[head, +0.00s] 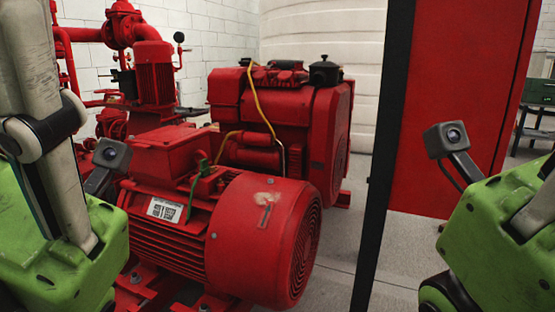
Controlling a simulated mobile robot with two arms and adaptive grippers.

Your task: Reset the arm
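Part of my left arm (45,170) fills the left edge of the head view, with a light grey link and a green housing. Part of my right arm (510,230) shows at the lower right, also green with a light grey link. A small grey camera is mounted on each arm, the left one (111,153) and the right one (446,139). Neither gripper's fingers are in view, so I cannot see whether they hold anything.
A large red electric motor (225,240) stands close in front. A red engine (285,110) is behind it, and red pump piping (125,30) at back left. A black post (382,160) and red panel (450,90) stand right. Grey floor (400,245) shows between.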

